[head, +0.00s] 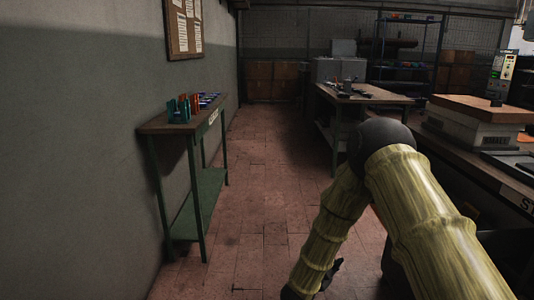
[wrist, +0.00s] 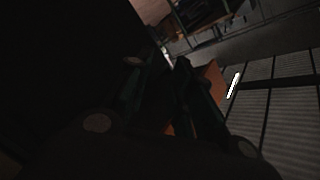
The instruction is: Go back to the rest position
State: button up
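My arm, in a padded yellow-green sleeve with a black elbow, fills the lower right of the head view. It bends down at the elbow. My gripper shows only as a small dark shape (head: 332,274) at the bottom of the head view, low over the floor and away from the tables. In the dark wrist view its fingers (wrist: 172,64) show as dim shapes. An orange surface (wrist: 211,76) shows behind or beside them. I cannot tell whether it is touched, or how far the fingers are apart.
A narrow green-legged table (head: 150,128) with red, green and blue items stands along the left wall. A workbench (head: 362,95) stands further back. A right-hand bench carries a wood-topped grey box (head: 482,108) close to my arm. The tiled aisle (head: 262,190) is clear.

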jog(key=s+f+n+g+y, duration=0.5)
jog(key=s+f+n+y, duration=0.45)
jog(key=s+f, duration=1.15)
jog(key=s+f+n+g, duration=0.2)
jog(key=s+n+g, duration=0.2)
jog(key=s, duration=0.9)
jog(key=s+f+n+g, duration=0.2)
jog(key=s+n+g, duration=0.1)
jog(key=s, duration=1)
jog(key=s+r+p, duration=0.1)
jog(key=r+p, duration=1.2)
jog(key=s+r+n+y+p, duration=0.1)
jog(key=s+r+p, duration=0.1)
jog(key=r+p, duration=1.1)
jog(key=shift+s+a+r+g, duration=0.25)
jog(key=shift+a+g, duration=0.05)
jog(key=shift+g, duration=0.1)
